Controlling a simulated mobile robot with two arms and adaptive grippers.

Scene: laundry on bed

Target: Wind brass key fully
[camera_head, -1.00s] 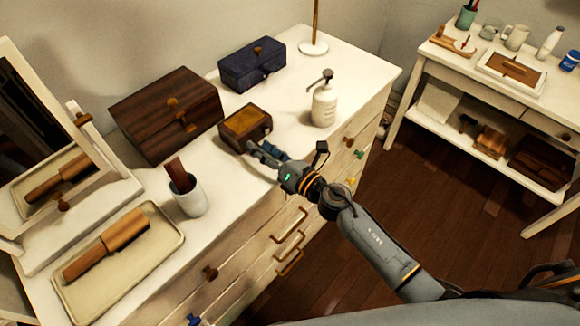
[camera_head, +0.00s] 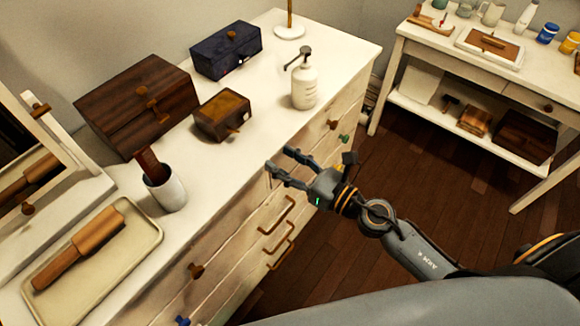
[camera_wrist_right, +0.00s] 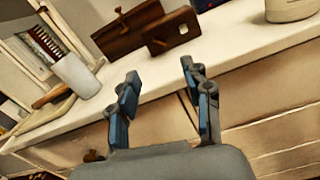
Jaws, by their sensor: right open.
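A small dark wooden box with a golden-brown lid (camera_head: 223,113) sits on the white dresser top. A small brass-coloured piece (camera_head: 233,130), which looks like the key, sticks out of its front side. How far it is turned I cannot tell. My right gripper (camera_head: 279,160) is open and empty, in front of the dresser's edge and apart from the box. In the right wrist view the open fingers (camera_wrist_right: 159,72) point toward the small box (camera_wrist_right: 172,35), which stands beyond them. My left gripper is not in view.
The dresser top (camera_head: 250,115) also holds a large wooden box (camera_head: 135,105), a blue box (camera_head: 226,50), a pump bottle (camera_head: 304,88), a white cup (camera_head: 166,192) and a tray with a brush (camera_head: 95,240). Drawer handles (camera_head: 276,216) stick out below. A side table (camera_head: 420,45) stands right.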

